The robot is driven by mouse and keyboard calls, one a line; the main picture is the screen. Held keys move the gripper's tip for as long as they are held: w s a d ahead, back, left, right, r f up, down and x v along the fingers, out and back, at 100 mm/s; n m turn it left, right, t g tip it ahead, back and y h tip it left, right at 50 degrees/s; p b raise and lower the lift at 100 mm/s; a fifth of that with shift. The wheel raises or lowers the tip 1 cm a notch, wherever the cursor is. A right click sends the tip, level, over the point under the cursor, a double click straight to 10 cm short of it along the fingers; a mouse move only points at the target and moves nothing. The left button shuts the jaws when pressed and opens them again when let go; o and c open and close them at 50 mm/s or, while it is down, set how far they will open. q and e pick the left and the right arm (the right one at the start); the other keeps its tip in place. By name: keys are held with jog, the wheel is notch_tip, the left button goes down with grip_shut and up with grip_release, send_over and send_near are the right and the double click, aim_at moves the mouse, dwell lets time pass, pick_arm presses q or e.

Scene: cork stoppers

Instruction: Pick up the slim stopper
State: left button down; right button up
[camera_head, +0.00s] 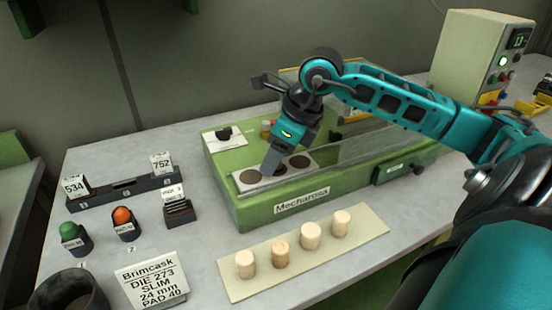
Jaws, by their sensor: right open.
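Several pale cork stoppers (311,236) stand upright in a row on a cream board (375,228) at the front of the table. The second from the left (281,254) looks a little narrower than its neighbours, but the difference is small. My right gripper (270,165) points down over the grey plate with dark round holes on the green machine, behind the stopper row and apart from it. It is open, and I see no stopper in it. Its fingers overlap from this angle and hide part of the plate. My left gripper is not in view.
The green machine (298,208) with a clear guard stands behind the board. A card (152,281) reads "Brimcask DIE 273 SLIM 24 mm PAD 40". Green (69,231) and orange (122,215) knobs sit in holders at left. A control box (478,55) stands back right.

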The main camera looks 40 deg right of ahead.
grip_shut()
dwell(0.5)
jog(key=shift+r, duration=0.15)
